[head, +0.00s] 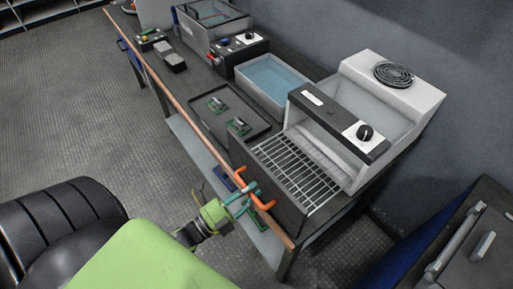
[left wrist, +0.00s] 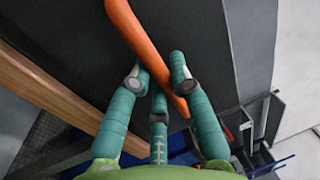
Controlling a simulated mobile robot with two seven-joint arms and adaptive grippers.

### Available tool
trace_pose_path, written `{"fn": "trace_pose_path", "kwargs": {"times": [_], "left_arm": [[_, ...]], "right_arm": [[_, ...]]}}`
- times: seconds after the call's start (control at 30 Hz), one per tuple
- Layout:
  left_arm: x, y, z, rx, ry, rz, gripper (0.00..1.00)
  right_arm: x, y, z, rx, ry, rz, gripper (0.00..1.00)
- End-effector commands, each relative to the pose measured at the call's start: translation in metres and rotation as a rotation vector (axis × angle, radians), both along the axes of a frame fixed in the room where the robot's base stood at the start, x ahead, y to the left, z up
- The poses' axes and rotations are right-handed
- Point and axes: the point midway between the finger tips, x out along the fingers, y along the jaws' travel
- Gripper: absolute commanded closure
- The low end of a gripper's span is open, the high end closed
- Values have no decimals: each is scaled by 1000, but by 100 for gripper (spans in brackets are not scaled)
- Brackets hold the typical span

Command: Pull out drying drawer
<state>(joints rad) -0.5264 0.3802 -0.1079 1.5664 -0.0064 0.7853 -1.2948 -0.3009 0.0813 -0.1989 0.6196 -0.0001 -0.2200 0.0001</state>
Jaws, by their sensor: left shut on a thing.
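The drying drawer (head: 297,171) is a dark-fronted drawer with a wire grid inside. It stands out from the white dryer (head: 400,104), with its grid showing in the head view. Its orange handle (head: 266,200) is on the dark front, facing the table's edge. My left gripper (head: 246,198) is at this handle with its teal fingers shut on it. In the left wrist view the orange handle (left wrist: 150,56) runs between the fingers of my left gripper (left wrist: 163,76). Part of the handle is hidden by the fingers. My right gripper is not in view.
A long table with a copper-coloured front edge (head: 172,92) carries the dryer. Beside the drawer lies a dark tray (head: 208,121) with green circuit boards, and behind it a water-filled basin (head: 270,82). A dark cabinet (head: 470,245) stands at the lower right. The floor at left is open.

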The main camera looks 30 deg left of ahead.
Motion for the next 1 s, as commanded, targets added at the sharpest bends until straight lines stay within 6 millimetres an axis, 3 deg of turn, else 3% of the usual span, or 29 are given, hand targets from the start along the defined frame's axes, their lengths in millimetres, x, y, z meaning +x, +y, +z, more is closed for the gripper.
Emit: {"fn": "trace_pose_path", "kwargs": {"times": [0.27,0.3,0.33,0.37,0.77,1.0], "left_arm": [[0,0,0,-1,-1,1,100],[0,0,0,-1,-1,1,71],[0,0,0,-1,-1,1,59],[0,0,0,-1,-1,1,54],[-5,2,-2,-1,1,2,54],[-44,16,-10,0,6,3,54]], "right_arm": [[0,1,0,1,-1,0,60],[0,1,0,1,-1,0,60],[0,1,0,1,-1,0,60],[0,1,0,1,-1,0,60],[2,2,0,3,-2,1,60],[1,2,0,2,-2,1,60]]}}
